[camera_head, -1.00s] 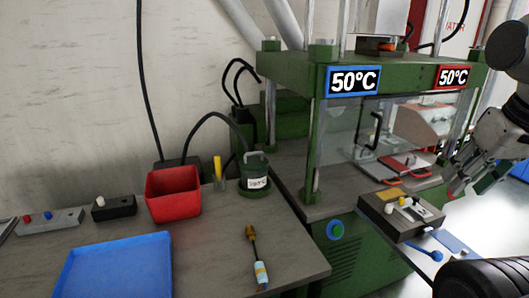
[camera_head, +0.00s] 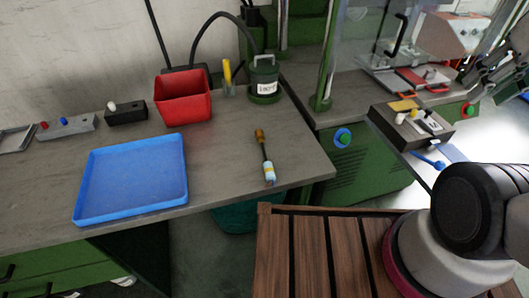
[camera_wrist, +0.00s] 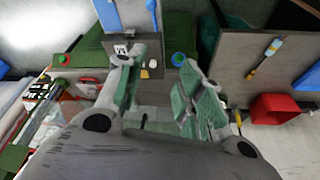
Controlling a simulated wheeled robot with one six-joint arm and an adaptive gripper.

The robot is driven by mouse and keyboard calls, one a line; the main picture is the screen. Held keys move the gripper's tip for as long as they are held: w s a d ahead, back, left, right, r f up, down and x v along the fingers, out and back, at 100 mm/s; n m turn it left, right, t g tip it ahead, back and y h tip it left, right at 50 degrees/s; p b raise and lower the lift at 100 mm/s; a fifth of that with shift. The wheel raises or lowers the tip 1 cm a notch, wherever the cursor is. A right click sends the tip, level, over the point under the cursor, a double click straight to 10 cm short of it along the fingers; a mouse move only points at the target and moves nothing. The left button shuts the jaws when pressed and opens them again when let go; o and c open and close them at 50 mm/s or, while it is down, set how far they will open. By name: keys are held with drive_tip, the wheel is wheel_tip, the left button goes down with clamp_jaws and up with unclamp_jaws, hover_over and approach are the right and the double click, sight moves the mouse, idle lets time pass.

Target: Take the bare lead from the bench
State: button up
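The bare lead appears to be the short piece (camera_head: 265,157) lying on the grey bench (camera_head: 225,165) near its right end. It has a brown-gold end, a dark thin middle and a light blue and white end with a yellow band. In the wrist view it (camera_wrist: 264,58) lies at the upper right, apart from my gripper. My gripper (camera_wrist: 160,80) has its two green-padded fingers spread, with nothing between them. In the head view my gripper is at the right edge, partly cut off, well away from the lead.
A blue tray (camera_head: 130,178) lies left of the lead. A red bin (camera_head: 183,97) and a green pot (camera_head: 264,78) stand behind it. The green press has a dark fixture block (camera_head: 411,127) at its front. The bench around the lead is clear.

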drive_tip(key=shift+o, duration=1)
drive_tip(key=shift+a, duration=0.1)
drive_tip(key=n+g, duration=0.4)
hover_over(268, 164)
drive_tip(key=d, duration=0.1)
drive_tip(key=f, duration=2.1)
drive_tip(key=shift+s+d+f, duration=0.1)
drive_tip(key=shift+s+f, duration=0.1)
drive_tip(key=shift+s, duration=0.2)
drive_tip(key=shift+w+a+m, duration=0.1)
drive_tip(key=shift+a+m, duration=0.15)
drive_tip(key=shift+m, duration=0.05)
drive_tip(key=shift+w+a+f, duration=0.1)
drive_tip(key=shift+a, duration=0.05)
drive_tip(key=shift+m, duration=0.3)
drive_tip(key=f, duration=0.7)
drive_tip(key=shift+w+a+f, duration=0.15)
drive_tip(key=shift+a+f, duration=0.05)
drive_tip(key=shift+f, duration=0.05)
clamp_jaws()
